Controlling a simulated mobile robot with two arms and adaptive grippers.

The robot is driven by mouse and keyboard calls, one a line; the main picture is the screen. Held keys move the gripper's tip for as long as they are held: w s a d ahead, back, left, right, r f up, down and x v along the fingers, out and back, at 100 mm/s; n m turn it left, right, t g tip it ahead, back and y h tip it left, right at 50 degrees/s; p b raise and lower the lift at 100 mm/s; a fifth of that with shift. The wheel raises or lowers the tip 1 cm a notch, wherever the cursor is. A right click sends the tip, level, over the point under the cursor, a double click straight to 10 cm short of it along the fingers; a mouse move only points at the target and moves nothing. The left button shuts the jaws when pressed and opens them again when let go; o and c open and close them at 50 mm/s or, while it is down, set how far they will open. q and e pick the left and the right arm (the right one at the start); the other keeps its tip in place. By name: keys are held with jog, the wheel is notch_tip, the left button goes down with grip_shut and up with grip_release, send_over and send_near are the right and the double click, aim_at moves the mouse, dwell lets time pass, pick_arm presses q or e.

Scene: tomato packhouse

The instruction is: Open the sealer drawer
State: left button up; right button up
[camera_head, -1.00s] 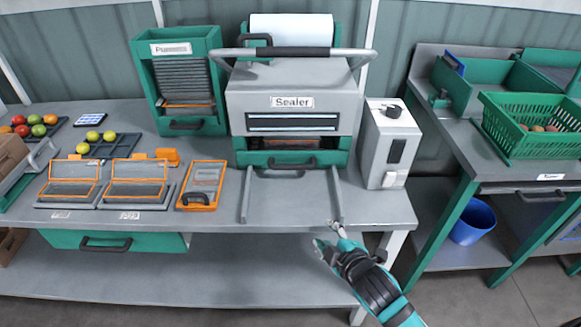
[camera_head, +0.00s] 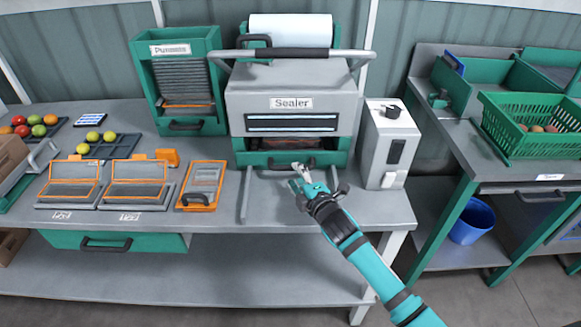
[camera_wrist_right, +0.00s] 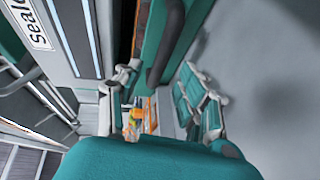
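The grey sealer (camera_head: 235,103) with its "Sealer" label stands at the back middle of the bench. Its green drawer front (camera_head: 246,158) is below the slot and looks closed. The drawer's dark bar handle (camera_head: 276,162) is partly covered by my right gripper (camera_head: 299,170). In the right wrist view, the dark handle (camera_wrist_right: 165,45) on the green drawer front (camera_wrist_right: 152,30) lies ahead of my right gripper (camera_wrist_right: 163,84), roughly between its spread fingers. The fingers are open and empty. I cannot tell whether they touch the handle. My left gripper is not in view.
Two rails (camera_head: 246,195) extend forward on the bench below the drawer. A grey box with a knob (camera_head: 388,150) stands close right of the sealer. An orange-framed tray (camera_head: 203,185) lies to the left.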

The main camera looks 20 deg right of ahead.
aim_at(292, 169)
jog(key=shift+x, duration=2.65)
grip_shut()
